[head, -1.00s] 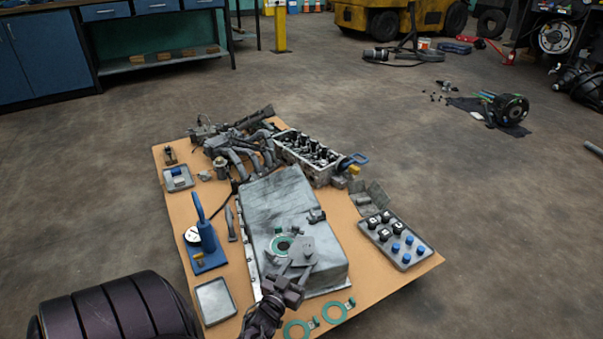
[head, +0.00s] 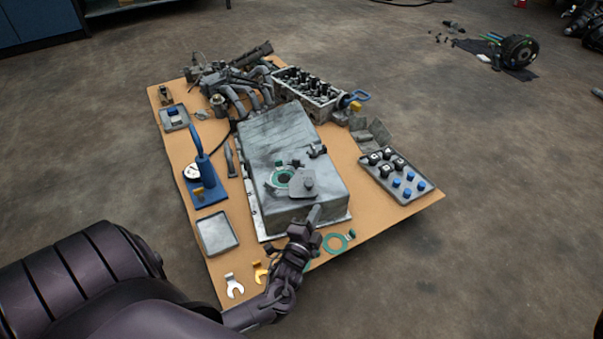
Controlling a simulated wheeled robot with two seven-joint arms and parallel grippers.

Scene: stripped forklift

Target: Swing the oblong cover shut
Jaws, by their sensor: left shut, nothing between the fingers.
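The oblong cover (head: 299,190) is a small grey plate with a round knob, on top of a large grey metal housing (head: 268,136). It sits beside and slightly over a green-ringed opening (head: 280,179), which still shows on its left. My left gripper (head: 314,214) is shut and empty at the near end of the housing, just below the cover in the picture. A small gap appears between its fingertips and the cover; contact cannot be told. My right gripper is out of view.
The housing lies on a tan board (head: 213,268) among parts. A tray of black and blue knobs (head: 403,198) is at right, an engine head (head: 305,93) behind, an empty grey tray (head: 217,232) at left.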

